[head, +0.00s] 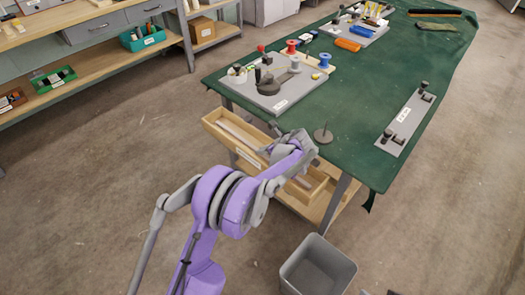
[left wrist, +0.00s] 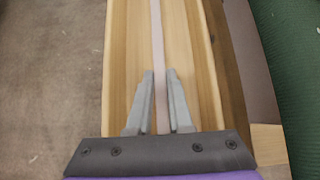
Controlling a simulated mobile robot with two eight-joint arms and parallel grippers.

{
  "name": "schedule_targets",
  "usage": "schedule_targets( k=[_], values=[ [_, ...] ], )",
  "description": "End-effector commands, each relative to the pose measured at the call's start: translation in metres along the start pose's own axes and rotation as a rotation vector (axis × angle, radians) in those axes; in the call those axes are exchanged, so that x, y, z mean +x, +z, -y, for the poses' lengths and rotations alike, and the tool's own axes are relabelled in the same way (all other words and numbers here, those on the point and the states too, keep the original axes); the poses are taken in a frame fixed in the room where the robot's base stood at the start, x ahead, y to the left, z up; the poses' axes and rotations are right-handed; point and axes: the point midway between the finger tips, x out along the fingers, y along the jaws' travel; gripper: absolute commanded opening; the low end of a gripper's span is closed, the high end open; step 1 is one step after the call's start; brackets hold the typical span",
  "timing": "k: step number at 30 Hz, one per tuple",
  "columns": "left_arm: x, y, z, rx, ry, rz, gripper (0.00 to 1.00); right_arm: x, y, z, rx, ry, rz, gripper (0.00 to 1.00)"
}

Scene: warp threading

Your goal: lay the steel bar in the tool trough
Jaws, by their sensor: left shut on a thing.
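The steel bar (left wrist: 156,40) is a long, thin, pale grey strip. In the left wrist view it runs lengthwise between the walls of the wooden tool trough (left wrist: 119,70), roughly parallel to them. My left gripper (left wrist: 160,80) is shut on the bar, one finger on each side. I cannot tell whether the bar touches the trough floor. In the head view the trough (head: 214,127) hangs at the near left side of the green table, and my purple left arm reaches over it, hiding part of it and most of the gripper. My right gripper is not in view.
The green table (head: 355,110) carries a grey board (head: 265,103) with spools and knobs, a small spindle (head: 323,134) near the edge, and a grey plate (head: 405,125) with clamps. A grey bin (head: 318,268) stands on the floor. Shelves (head: 110,70) stand at the left.

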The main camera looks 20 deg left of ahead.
Motion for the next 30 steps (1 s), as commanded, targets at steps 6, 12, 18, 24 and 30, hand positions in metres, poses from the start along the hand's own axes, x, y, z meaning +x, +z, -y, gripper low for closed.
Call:
schedule_targets(
  k=[6,12,18,24,30],
  values=[
    [0.0,0.001,0.0,0.0,0.0,0.001,0.0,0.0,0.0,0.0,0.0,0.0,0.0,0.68],
    [0.0,0.0,0.0,0.0,0.0,-0.001,0.48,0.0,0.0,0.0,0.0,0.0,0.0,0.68],
    [0.0,0.0,0.0,0.0,0.0,-0.001,0.48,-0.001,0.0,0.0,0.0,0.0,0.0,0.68],
    [-0.011,0.0,0.001,0.001,-0.001,-0.001,0.48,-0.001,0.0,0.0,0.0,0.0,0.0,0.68],
    [-0.051,0.0,0.001,0.002,-0.003,-0.002,0.48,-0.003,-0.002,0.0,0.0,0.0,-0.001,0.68]
  ],
)
